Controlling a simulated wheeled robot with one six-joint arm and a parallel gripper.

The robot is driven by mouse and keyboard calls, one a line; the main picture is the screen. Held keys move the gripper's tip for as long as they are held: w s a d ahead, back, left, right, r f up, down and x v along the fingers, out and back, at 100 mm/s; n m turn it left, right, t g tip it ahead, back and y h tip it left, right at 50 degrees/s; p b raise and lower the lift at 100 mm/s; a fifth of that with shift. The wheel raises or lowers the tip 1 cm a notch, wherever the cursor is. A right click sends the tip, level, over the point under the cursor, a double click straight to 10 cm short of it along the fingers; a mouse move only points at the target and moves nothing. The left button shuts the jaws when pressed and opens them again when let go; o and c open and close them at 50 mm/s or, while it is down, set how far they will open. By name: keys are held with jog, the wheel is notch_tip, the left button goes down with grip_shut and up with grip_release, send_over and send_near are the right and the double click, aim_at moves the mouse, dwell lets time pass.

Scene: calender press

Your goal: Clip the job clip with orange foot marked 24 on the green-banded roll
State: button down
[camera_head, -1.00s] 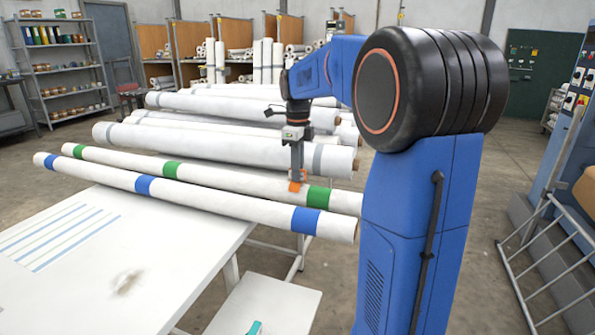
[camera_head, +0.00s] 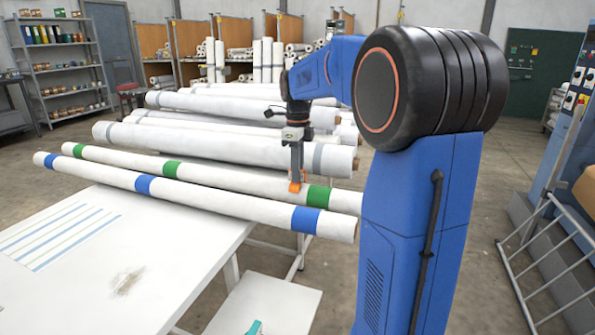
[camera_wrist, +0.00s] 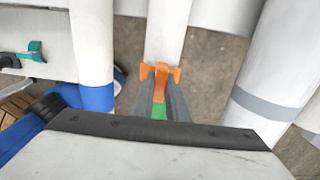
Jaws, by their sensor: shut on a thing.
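My gripper (camera_head: 296,172) is shut on the job clip with orange foot (camera_head: 294,187). It points down over the green-banded roll (camera_head: 235,180), and the clip is at the roll's upper side, just left of its right-hand green band (camera_head: 318,195). In the wrist view the orange clip (camera_wrist: 160,74) sits between the fingertips, across the white roll (camera_wrist: 167,35). Some green shows between the fingers (camera_wrist: 159,111). I cannot tell whether the clip grips the roll or only touches it. The number 24 is not readable.
A blue-banded roll (camera_head: 215,203) lies parallel in front, above a white table (camera_head: 110,265). Thicker grey-banded rolls (camera_head: 230,148) lie behind. A teal clip (camera_head: 255,327) lies on a low white surface (camera_head: 280,300). A metal rail (camera_head: 545,240) stands at the right.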

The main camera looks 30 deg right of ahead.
jog(key=shift+f, duration=0.35)
dwell(0.7)
jog(key=c, duration=1.2)
grip_release()
jog(key=shift+r, duration=0.15)
jog(key=shift+r, duration=3.35)
